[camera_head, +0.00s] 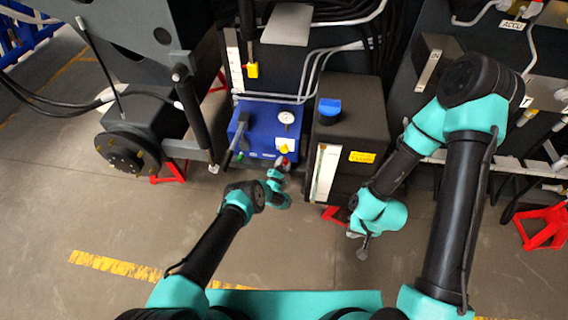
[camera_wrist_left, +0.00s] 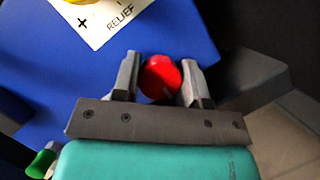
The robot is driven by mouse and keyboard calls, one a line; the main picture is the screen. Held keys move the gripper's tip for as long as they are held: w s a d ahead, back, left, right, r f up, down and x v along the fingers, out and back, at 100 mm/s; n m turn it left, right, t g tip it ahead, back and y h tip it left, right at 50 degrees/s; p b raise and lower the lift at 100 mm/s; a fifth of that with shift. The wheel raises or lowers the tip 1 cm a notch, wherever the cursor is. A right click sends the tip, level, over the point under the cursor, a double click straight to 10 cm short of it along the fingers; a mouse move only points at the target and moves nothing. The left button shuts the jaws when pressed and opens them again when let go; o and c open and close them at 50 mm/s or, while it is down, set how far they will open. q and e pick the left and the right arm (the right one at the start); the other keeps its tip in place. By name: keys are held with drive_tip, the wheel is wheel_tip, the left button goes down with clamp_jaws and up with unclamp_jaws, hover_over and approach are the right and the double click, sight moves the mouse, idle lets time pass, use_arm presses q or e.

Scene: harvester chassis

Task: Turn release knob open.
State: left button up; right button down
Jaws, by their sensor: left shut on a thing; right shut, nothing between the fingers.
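The red release knob (camera_wrist_left: 160,78) sits on the front of the blue unit (camera_wrist_left: 80,50). In the left wrist view it lies between the two fingers of my left gripper (camera_wrist_left: 157,84), which is shut on it. In the head view the knob shows as a small red spot (camera_head: 283,161) at the lower right of the blue unit (camera_head: 262,118), with my left gripper (camera_head: 282,166) at it. A label reading RELIEF (camera_wrist_left: 108,22) is above the knob. My right gripper (camera_head: 363,248) is shut and empty, hanging over the floor at the right.
A black tank with a blue cap (camera_head: 330,106) stands right of the blue unit. A gauge (camera_head: 286,117) is on the blue unit, and a green knob (camera_wrist_left: 41,163) shows in the left wrist view. Red stands (camera_head: 545,227) are on the floor. The floor in front is open.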

use_arm(q)
drive_tip(key=o, duration=0.9)
drive_tip(key=v, duration=1.7)
drive_tip(key=shift+s+a, duration=0.1)
drive_tip(key=shift+s, duration=0.1)
